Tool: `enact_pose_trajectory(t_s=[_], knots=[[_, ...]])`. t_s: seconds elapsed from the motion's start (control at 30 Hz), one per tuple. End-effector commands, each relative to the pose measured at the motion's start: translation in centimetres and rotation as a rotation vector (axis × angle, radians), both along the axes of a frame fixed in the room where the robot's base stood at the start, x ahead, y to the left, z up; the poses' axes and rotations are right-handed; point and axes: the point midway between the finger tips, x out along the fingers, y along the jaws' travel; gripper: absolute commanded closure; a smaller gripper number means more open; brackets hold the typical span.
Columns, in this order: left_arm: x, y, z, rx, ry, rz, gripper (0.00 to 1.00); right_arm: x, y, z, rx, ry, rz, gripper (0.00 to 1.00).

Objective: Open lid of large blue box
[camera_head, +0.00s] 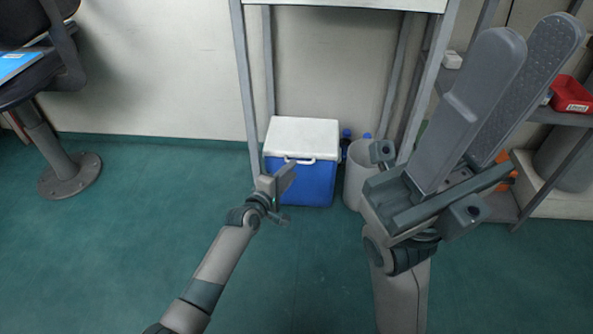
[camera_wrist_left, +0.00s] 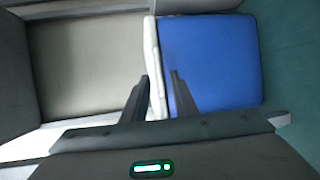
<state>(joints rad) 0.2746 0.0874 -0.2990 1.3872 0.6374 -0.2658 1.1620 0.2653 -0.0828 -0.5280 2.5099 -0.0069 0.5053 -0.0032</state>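The large blue box (camera_head: 300,182) stands on the floor under a table, with its white lid (camera_head: 303,131) down. Contact cannot be told. My right gripper (camera_head: 510,85) is raised at the right, close to the head camera, fingers apart and empty.
A light bin (camera_head: 361,172) stands right of the box, with blue-topped things behind. Table legs (camera_head: 246,85) flank the box. A shelf (camera_head: 572,118) with a red item (camera_head: 572,95) is at the right, a chair (camera_head: 50,85) at the left.

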Motion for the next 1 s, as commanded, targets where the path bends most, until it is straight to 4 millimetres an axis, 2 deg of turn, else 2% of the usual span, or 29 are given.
enact_pose_trajectory(t_s=[0.1,0.3,0.77,0.87,1.0], knots=[[1.6,-0.7,-0.6,0.000,-0.001,0.000,0.74,-0.5,0.7,0.0,-0.003,-0.025,0.022,0.69],[3.6,-1.5,-0.9,-0.001,0.000,0.000,0.74,-1.2,1.2,0.3,0.002,-0.059,0.046,0.69],[4.2,-1.8,-0.8,-0.001,0.000,0.000,0.74,-1.5,1.3,0.5,0.005,-0.072,0.055,0.69],[4.2,-1.8,-0.8,-0.001,0.000,0.000,0.98,-1.5,1.3,0.5,0.005,-0.072,0.054,0.69],[4.2,-1.8,-0.8,0.000,0.000,0.000,1.00,-1.5,1.3,0.5,0.005,-0.072,0.054,0.69]])
